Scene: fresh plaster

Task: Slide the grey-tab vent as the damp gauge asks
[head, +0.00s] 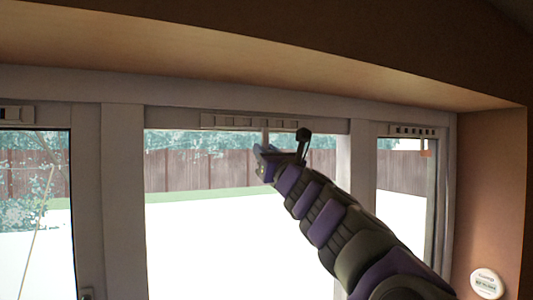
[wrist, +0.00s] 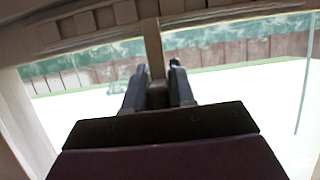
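The middle vent (head: 225,121) is a pale slotted strip above the large window pane. Its grey tab (head: 265,137) hangs down right of the strip's middle. In the wrist view the tab (wrist: 153,48) runs down from the slotted strip (wrist: 95,20) towards the gap between my fingers. My gripper (head: 264,152) is at the tab's lower end; in the wrist view its fingers (wrist: 158,72) stand apart, with the tab in line between them. I see no clear grip on it. The damp gauge (head: 487,283) is a round white disc on the right wall; its small text is unreadable.
A left vent (head: 16,114) is partly cut off by the picture edge. The plaster overhang (head: 250,55) runs above the frame.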

